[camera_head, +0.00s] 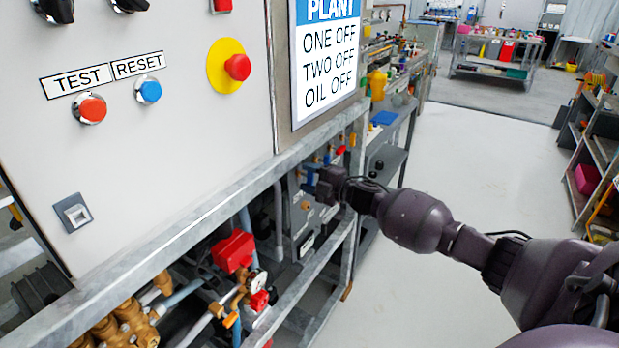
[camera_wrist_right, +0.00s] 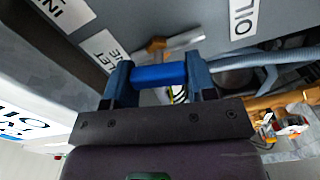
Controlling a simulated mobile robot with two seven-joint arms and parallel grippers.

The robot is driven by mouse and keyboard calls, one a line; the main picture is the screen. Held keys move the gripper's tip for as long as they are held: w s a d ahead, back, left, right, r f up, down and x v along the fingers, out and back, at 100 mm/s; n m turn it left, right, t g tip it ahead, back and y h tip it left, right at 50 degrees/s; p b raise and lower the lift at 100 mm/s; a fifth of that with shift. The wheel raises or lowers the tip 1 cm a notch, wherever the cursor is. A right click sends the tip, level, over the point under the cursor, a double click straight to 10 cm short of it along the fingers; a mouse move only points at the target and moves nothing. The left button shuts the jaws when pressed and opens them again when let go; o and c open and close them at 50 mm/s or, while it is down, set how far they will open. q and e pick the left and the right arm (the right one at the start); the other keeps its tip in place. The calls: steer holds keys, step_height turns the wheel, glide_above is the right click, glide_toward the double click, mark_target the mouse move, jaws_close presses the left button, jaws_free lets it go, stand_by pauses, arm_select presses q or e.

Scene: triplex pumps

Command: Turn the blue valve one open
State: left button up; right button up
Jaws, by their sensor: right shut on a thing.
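My right gripper (camera_head: 322,184) reaches in from the right to the grey panel beneath the plant sign in the head view. In the right wrist view, a blue valve handle (camera_wrist_right: 160,76) lies crosswise between the two blue fingers of my right gripper (camera_wrist_right: 159,66), which is shut on it. A metal lever with a brassy fitting shows just beyond the handle. The valve's body is mostly hidden, and I cannot tell which way its handle is turned. My left gripper is not in view.
The plant sign (camera_head: 326,55) reads "ONE OFF, TWO OFF, OIL OFF". The floor (camera_head: 450,180) to the right is clear. Shelves stand at far right.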

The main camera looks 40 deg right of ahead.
steer(key=shift+f+n, duration=0.1)
steer(key=shift+n, duration=1.4)
steer(key=o, duration=0.9)
steer(key=shift+o, duration=0.2)
steer(key=p+v, duration=0.1)
steer(key=v, duration=0.9)
steer(key=shift+s+d, duration=0.2)
steer(key=shift+s, duration=0.15)
